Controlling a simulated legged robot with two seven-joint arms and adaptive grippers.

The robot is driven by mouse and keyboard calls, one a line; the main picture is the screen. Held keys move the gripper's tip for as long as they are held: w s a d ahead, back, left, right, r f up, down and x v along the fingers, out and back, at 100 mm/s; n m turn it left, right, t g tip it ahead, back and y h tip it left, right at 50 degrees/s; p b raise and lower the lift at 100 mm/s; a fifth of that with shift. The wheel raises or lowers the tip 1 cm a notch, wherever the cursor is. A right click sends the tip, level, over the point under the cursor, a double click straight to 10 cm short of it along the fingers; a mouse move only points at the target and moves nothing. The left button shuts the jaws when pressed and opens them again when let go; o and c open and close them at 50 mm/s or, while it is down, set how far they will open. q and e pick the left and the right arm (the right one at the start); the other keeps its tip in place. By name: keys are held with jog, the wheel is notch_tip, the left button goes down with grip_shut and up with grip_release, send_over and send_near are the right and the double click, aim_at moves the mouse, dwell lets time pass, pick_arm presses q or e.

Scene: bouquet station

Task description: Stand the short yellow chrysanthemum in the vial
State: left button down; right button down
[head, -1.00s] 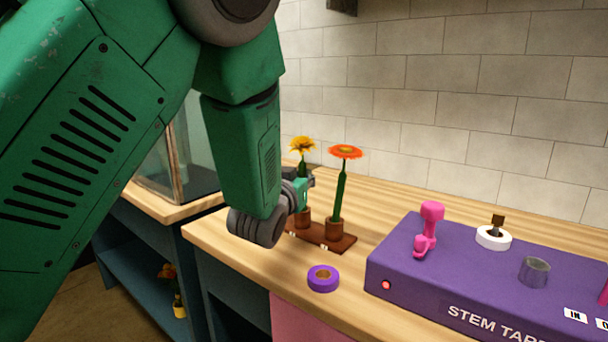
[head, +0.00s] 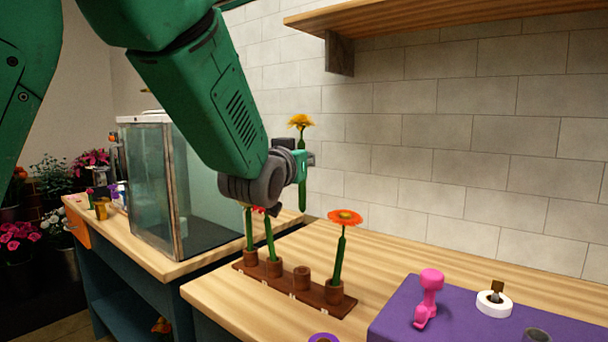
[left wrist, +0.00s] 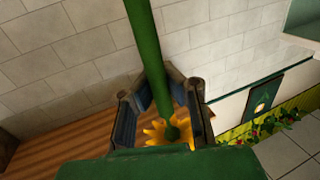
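The yellow chrysanthemum (head: 300,121) is upright in the air above the worktop, its green stem hanging free below my gripper. My left gripper (head: 302,160) is shut on the stem below the bloom. In the left wrist view the stem (left wrist: 149,50) passes between the fingers (left wrist: 160,85), with the yellow bloom (left wrist: 158,135) partly hidden behind it. My right gripper is not in view.
A brown rack (head: 325,304) holds an orange flower (head: 345,217), an empty cup (head: 302,276) and other stems at left. A glass tank (head: 150,185) stands at left; a shelf is overhead.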

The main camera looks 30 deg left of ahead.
aim_at(303, 125)
pick_arm(q)
notch_tip(303, 125, up, 2)
jog(key=shift+a+r+p, duration=0.15)
jog(key=shift+r+p, duration=0.05)
jog(key=shift+p, duration=0.6)
jog(key=shift+r+p, duration=1.75)
jog(key=shift+r, duration=0.55)
jog(key=shift+f, duration=0.15)
